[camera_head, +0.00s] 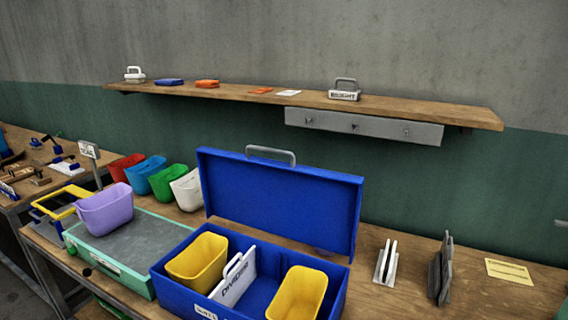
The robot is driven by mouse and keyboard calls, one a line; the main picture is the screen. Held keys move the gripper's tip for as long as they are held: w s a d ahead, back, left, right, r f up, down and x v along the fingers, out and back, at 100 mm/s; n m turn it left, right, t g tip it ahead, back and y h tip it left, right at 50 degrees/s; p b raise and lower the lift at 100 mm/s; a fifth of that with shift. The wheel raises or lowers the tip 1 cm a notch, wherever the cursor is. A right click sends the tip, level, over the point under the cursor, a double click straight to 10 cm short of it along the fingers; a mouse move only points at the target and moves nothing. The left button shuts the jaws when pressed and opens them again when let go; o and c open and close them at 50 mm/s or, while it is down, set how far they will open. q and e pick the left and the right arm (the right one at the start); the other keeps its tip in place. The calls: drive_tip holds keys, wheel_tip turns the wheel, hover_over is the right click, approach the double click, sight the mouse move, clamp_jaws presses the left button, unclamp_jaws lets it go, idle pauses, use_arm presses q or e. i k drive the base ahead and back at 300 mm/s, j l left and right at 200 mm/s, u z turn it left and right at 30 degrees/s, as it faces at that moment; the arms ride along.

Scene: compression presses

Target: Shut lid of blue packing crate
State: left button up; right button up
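The blue packing crate (176,293) stands on the wooden workbench at the lower middle. Its blue lid (280,205) is open and stands up at the crate's back edge, with a grey handle (270,154) on its top edge. Inside the crate are a yellow bin (199,260) on the left, a white divider (233,280) with printed text, and another yellow bin (299,292) on the right. The crate's front is cut off by the bottom of the view. Neither of my grippers shows.
A teal-edged board (140,237) with a purple bin (106,209) lies left of the crate. Red, blue, green and white bins stand behind it. White (386,262) and grey (441,270) upright holders stand to the right. A shelf (300,98) holding a weight (345,91) runs above the lid.

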sight(317, 207)
drive_tip(key=j+z, duration=0.25)
drive_tip(key=z, duration=0.2)
drive_tip(key=i+j+z, duration=0.1)
drive_tip(key=j+z, duration=0.2)
drive_tip(key=z, duration=0.15)
drive_tip(key=j+z, duration=0.3)
drive_tip(key=z, duration=0.15)
